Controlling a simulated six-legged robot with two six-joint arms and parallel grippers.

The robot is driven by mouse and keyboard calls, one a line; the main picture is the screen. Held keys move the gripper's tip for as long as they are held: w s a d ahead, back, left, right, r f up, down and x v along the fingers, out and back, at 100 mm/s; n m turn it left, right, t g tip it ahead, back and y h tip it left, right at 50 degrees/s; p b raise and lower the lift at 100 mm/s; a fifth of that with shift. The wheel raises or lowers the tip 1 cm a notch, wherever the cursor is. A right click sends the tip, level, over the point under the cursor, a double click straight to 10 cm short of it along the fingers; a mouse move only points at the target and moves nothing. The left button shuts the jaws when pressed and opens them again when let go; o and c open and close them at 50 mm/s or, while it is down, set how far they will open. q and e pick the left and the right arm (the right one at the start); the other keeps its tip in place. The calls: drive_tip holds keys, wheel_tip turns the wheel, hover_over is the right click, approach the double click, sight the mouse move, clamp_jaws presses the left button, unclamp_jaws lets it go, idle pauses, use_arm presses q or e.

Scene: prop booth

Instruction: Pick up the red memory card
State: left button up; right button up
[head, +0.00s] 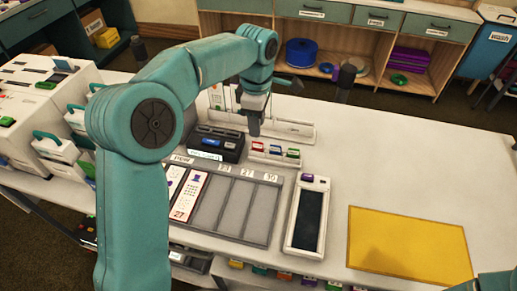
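The red memory card (258,147) stands at the left end of a small white holder (272,158) on the white table. A blue card (275,150) and a green card (293,153) stand to its right in the same holder. My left gripper (254,130) points down just above the red card, its fingertips close to the card's top. I cannot tell whether they touch it, or whether the fingers are open or shut. My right gripper is out of view; only a bit of teal arm shows at the bottom right corner.
A black device (218,141) stands left of the holder, and a white rail (290,129) behind it. In front lie a grey slotted tray (244,237) and a white handheld device with a dark screen (308,217). A yellow mat (408,244) lies right; the table beyond it is clear.

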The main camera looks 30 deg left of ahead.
sight(257, 142)
use_arm(q)
drive_tip(key=shift+d+f, duration=0.1)
drive_tip(key=shift+f, duration=3.3)
clamp_jaws()
